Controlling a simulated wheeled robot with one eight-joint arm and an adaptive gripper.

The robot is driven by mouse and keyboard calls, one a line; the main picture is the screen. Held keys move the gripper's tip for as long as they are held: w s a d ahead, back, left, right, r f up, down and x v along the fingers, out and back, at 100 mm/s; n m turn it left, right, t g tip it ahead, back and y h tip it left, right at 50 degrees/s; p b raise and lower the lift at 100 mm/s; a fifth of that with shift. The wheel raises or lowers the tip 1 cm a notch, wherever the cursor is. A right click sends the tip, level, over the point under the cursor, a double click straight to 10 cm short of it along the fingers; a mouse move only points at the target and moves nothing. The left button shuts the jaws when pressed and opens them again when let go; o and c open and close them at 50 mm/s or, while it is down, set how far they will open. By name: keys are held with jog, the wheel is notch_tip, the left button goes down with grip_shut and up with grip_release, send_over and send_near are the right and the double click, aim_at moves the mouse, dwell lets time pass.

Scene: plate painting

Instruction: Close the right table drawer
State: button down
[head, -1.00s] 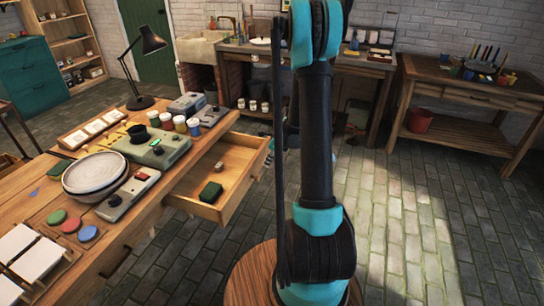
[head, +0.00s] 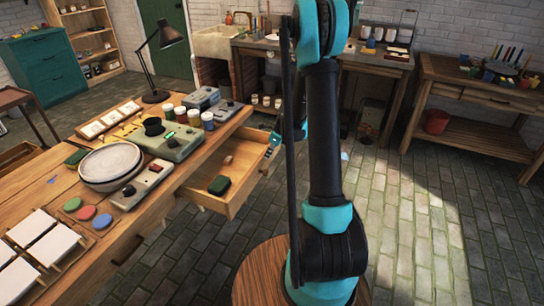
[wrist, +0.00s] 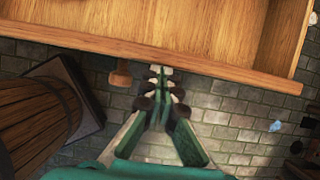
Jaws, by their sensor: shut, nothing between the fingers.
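The wooden right table drawer (head: 243,168) stands pulled out from the table's right side in the head view. In the wrist view its front edge (wrist: 215,67) crosses the top, with a round wooden knob (wrist: 120,76) below it. My gripper (wrist: 161,78) is shut and empty, its fingertips close to the drawer front, right of the knob. I cannot tell whether they touch it. In the head view my gripper (head: 273,141) shows small beside the drawer's front, partly hidden by my arm.
A dark green block (head: 219,185) lies in the drawer. The table (head: 150,215) carries plates (head: 110,165), paint jars (head: 193,117), grey devices and a black lamp (head: 165,60). A wooden stool-like top (head: 258,275) is close by my arm. Brick floor (head: 415,200) is clear to the right.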

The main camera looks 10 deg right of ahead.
jog(key=w+a, duration=0.4)
jog(key=a, duration=0.1)
jog(key=w+a, duration=0.4)
jog(key=a, duration=0.2)
jog(key=w+a, duration=0.4)
jog(key=a, duration=0.1)
jog(key=shift+w+a, duration=0.1)
jog(key=shift+a, duration=0.25)
